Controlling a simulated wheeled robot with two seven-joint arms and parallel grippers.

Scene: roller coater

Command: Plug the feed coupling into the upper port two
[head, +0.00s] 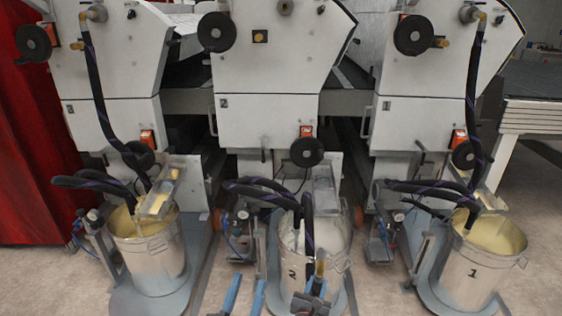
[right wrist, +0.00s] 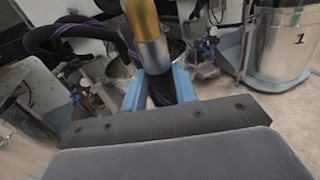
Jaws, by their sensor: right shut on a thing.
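The feed coupling (head: 320,268) is a brass end on a dark hose, upright in front of bucket 2 at the bottom of the head view. My right gripper (head: 315,287) is shut on it. In the right wrist view, the brass piece and silver collar of the coupling (right wrist: 150,45) rise between the blue fingers (right wrist: 160,88). My left gripper (head: 245,293) is open and empty, left of the right one, its blue fingers apart. A brass fitting (head: 285,7) high on the middle machine, marked 2, appears to be upper port two; nothing is plugged into it. The coupling is well below and apart from it.
Bucket 2 (head: 290,268) stands behind my grippers, with dark hoses (head: 270,187) arching over it. Bucket 1 (head: 470,270) is at right, another bucket (head: 150,262) at left. Black handwheels (head: 216,32) (head: 306,152) stick out from the middle machine (head: 270,75).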

